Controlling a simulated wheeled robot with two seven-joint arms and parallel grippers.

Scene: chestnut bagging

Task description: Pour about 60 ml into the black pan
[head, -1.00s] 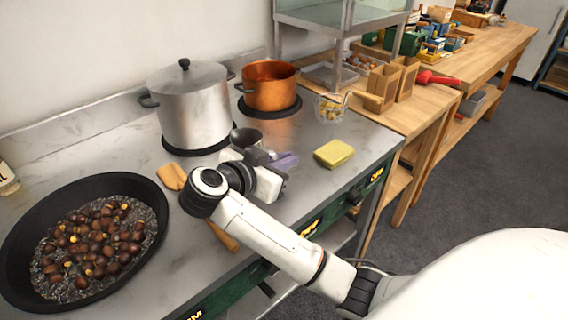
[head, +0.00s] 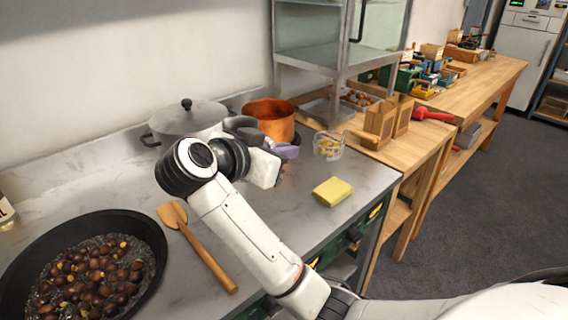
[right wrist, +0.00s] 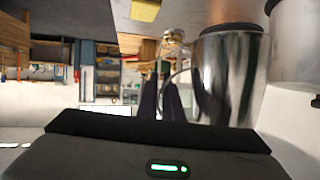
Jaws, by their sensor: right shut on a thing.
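The black pan (head: 92,222) lies at the lower left of the head view, with chestnuts (head: 92,280) on dark grains inside. My right gripper (head: 284,151) is above the counter, right of the pan and in front of the pots. It is shut on the handle of a metal jug (right wrist: 230,75); its fingers (right wrist: 163,98) show in the right wrist view. In the head view only part of the jug (head: 241,123) shows behind my wrist, and its contents are hidden. My left gripper is not in view.
A lidded steel pot (head: 187,120) and a copper pot (head: 270,118) stand at the back. A wooden spatula (head: 203,250) lies beside the pan. A yellow sponge (head: 332,191) and a glass container (head: 328,146) are to the right. A bottle (head: 6,212) is at the left edge.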

